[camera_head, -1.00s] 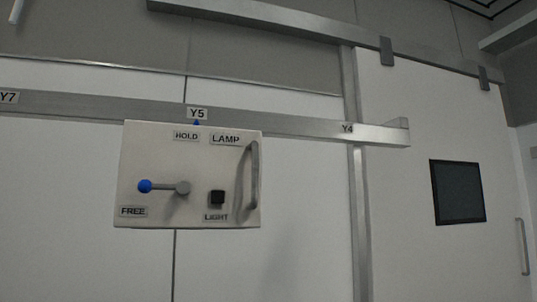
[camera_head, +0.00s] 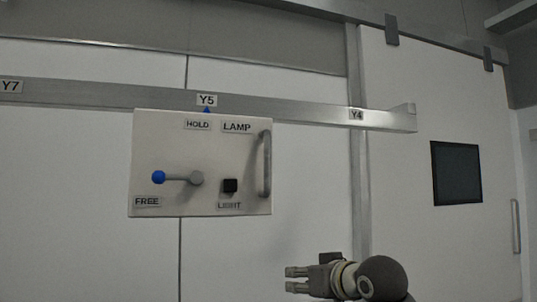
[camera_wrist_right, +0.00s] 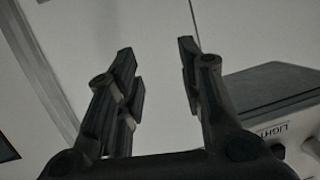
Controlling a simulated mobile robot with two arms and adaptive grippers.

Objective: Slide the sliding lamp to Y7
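The sliding lamp (camera_head: 215,200) is a white box on a horizontal rail (camera_head: 310,110). Its blue pointer (camera_head: 207,109) is at the Y5 label (camera_head: 207,99). The Y7 label (camera_head: 11,86) is at the far left. The lever's blue knob (camera_head: 158,177) points left, above FREE and below HOLD. A vertical grey handle (camera_head: 265,163) is on the box's right side. My right gripper (camera_head: 288,278) is below and right of the box, apart from it. In the wrist view it is open and empty (camera_wrist_right: 156,75), with the lamp box (camera_wrist_right: 270,88) at right. My left gripper is out of view.
A Y4 label (camera_head: 356,114) is near the rail's right end. A white sliding door (camera_head: 400,180) with a dark window (camera_head: 456,173) stands at right. The wall left of the lamp, under the rail, looks clear.

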